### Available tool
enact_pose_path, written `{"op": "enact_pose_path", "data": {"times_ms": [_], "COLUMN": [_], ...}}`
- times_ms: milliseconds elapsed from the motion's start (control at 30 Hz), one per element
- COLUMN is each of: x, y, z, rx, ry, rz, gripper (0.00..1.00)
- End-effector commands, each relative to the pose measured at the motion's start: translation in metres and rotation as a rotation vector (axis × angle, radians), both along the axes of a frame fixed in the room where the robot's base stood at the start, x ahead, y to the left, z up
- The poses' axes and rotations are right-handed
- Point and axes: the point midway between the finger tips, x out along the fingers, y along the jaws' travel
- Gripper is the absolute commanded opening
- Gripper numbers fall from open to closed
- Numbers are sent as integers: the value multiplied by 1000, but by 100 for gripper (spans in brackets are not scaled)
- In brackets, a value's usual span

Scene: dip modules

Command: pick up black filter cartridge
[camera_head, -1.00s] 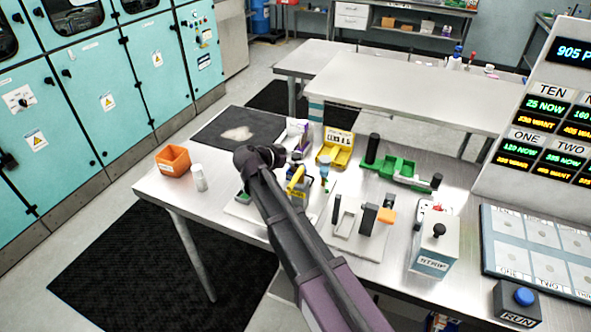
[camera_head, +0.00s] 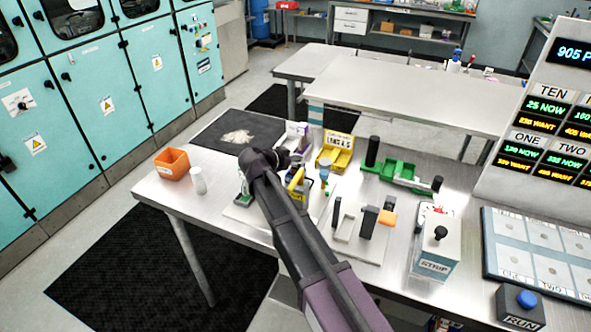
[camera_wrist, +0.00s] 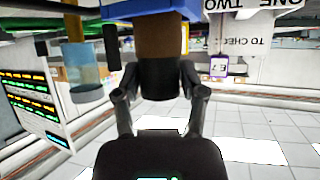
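In the wrist view a black cylinder (camera_wrist: 160,78) with a brown part (camera_wrist: 160,40) beyond it stands between the fingers of my gripper (camera_wrist: 160,68). I take it for the black filter cartridge. The fingertips lie close against both its sides; I cannot tell whether they press on it. A blue part (camera_wrist: 150,9) shows at its far end. In the head view my arm hides the gripper and most of what it is around. Other black upright pieces stand on a green holder (camera_head: 398,170) and a white holder (camera_head: 346,232).
A yellow tray (camera_head: 335,158) and a blue-and-amber piece (camera_head: 325,174) stand close by the gripper. An orange bin (camera_head: 172,164) and a white bottle (camera_head: 198,181) are at the table's left. A STRIP box (camera_head: 435,252) and RUN button (camera_head: 526,298) are at the right.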

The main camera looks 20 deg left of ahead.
Motion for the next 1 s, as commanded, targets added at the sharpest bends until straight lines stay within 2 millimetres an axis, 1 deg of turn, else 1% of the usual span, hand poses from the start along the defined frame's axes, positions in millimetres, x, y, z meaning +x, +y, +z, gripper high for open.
{"op": "enact_pose_path", "data": {"times_ms": [33, 67, 100, 133, 467, 633, 867, 1000], "x": [0, 0, 0, 0, 0, 0, -1, 0], "y": [0, 0, 0, 0, 0, 1, 1, 1], "z": [0, 0, 0, 0, 1, 5, 19, 33], "rx": [0, 0, 0, 0, 0, 0, 0, 0], "ry": [0, 0, 0, 0, 1, 0, 0, 0], "rz": [0, 0, 0, 0, 0, 1, 1, 1], "gripper": [22, 13, 1, 0, 0, 0, 0, 0]}}
